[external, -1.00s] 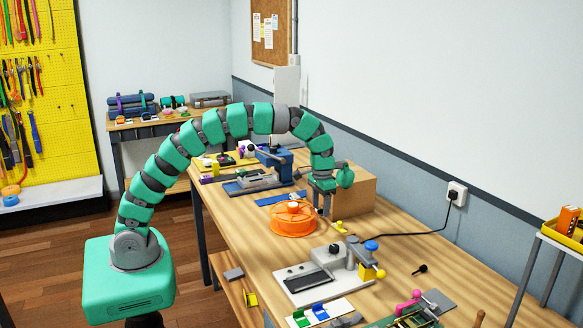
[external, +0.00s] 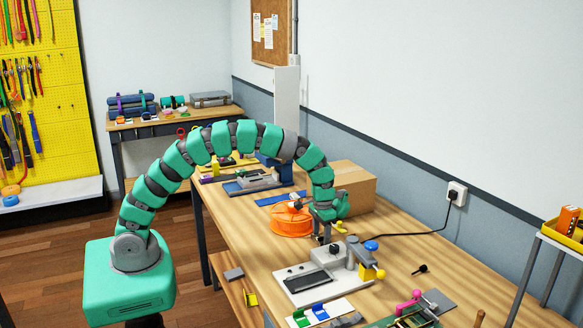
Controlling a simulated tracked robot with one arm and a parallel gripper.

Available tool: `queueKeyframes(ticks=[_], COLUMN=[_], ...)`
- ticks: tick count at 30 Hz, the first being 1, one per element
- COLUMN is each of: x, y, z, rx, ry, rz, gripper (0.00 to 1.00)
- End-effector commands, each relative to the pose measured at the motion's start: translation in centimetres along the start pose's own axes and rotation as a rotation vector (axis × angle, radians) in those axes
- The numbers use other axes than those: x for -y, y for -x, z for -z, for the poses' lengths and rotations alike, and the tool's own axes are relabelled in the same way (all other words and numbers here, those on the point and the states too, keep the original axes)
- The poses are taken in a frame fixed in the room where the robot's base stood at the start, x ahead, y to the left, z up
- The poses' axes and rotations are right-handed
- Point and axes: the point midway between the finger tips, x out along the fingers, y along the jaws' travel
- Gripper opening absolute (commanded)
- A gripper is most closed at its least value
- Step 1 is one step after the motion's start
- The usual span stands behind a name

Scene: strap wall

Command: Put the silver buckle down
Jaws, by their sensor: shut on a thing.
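My gripper (external: 322,239) points down over the wooden workbench, between the orange reel and the light grey fixture plate (external: 300,289). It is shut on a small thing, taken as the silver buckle. The buckle is too small and too hidden by the fingers to make out its shape or tilt. I cannot tell from this view whether it touches the bench top.
The orange reel (external: 289,224) stands just left of my gripper and a cardboard box (external: 356,185) behind it. A yellow piece (external: 339,227) lies close on the right. A blue-knobbed clamp (external: 365,260) stands in front.

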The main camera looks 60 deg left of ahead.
Motion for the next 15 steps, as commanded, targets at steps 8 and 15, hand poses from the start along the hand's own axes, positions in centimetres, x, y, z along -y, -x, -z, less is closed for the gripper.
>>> queueKeyframes(ticks=[8,15], x=[-0.02,-0.01], y=[-0.03,0.00], z=[0.04,0.04], rx=[-0.001,-0.001], ry=[0.000,0.000], rz=[0.000,0.000], gripper=[0.68,0.68])
